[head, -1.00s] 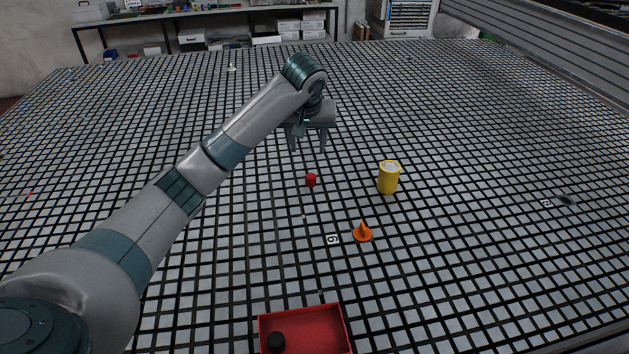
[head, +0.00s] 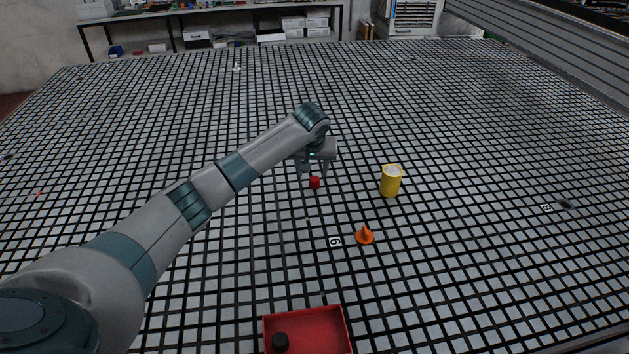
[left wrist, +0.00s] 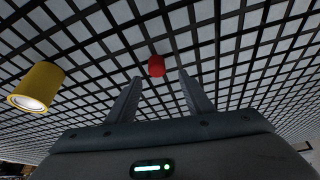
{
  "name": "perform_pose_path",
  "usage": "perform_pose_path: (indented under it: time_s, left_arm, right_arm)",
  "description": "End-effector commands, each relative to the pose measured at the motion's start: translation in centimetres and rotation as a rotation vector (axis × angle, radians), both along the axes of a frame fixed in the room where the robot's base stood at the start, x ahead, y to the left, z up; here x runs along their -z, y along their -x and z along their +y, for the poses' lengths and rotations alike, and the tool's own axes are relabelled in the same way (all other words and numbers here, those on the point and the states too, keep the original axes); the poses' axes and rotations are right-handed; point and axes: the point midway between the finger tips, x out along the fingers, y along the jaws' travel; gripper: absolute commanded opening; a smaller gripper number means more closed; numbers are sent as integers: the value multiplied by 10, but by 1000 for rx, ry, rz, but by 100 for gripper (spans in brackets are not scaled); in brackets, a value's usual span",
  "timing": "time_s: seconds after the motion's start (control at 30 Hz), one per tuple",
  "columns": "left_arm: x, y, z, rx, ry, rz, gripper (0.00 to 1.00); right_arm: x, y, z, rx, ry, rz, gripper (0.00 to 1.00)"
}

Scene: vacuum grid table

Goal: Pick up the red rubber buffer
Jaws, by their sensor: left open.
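The red rubber buffer (head: 315,183) is a small red cylinder standing on the grid table. In the left wrist view the buffer (left wrist: 156,66) shows beyond the fingertips, roughly centred between the two fingers. My left gripper (head: 314,174) is low over the table, just at the buffer, and its fingers are apart. In the left wrist view the open left gripper (left wrist: 160,78) holds nothing. Whether the fingers are beside the buffer or still short of it is hard to tell. My right gripper is not in view.
A yellow cylinder (head: 391,182) stands right of the buffer and also shows in the left wrist view (left wrist: 40,84). An orange cone (head: 365,235) stands nearer. The grid table (head: 480,260) is otherwise mostly clear.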

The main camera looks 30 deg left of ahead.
Motion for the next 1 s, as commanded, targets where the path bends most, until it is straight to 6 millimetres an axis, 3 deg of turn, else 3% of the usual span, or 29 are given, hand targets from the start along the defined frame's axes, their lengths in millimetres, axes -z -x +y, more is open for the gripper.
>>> perform_pose_path:
  time_s: [0.47,0.73,1.0]
  left_arm:
    - [5,-2,0,0,0,0,47]
    - [31,-9,-2,0,-1,3,47]
    - [51,-17,3,1,-1,-1,47]
  right_arm:
    - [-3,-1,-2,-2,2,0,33]
    - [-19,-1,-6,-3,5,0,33]
    - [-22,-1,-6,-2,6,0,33]
